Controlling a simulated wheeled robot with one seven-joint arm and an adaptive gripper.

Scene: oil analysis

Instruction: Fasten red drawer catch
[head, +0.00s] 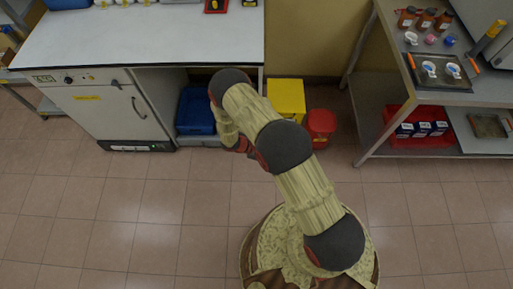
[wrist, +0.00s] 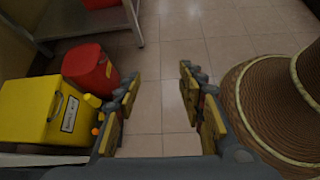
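I cannot make out a red drawer or its catch in either view. My gripper (wrist: 158,98) is open in the wrist view, with its two fingers wide apart and only floor tiles between them. In the head view my gripper (head: 238,143) is low in front of the bench, near the blue crates, and mostly hidden by my arm. A red container (head: 321,124) stands on the floor right of the bench; it also shows in the wrist view (wrist: 92,68), left of the fingers and apart from them.
A yellow container (head: 286,96) stands beside the red one. Blue crates (head: 195,112) and a white cabinet (head: 108,112) are under the white bench (head: 140,40). A metal rack (head: 368,105) at right holds a red bin (head: 400,140) with boxes. The front floor left of my base is clear.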

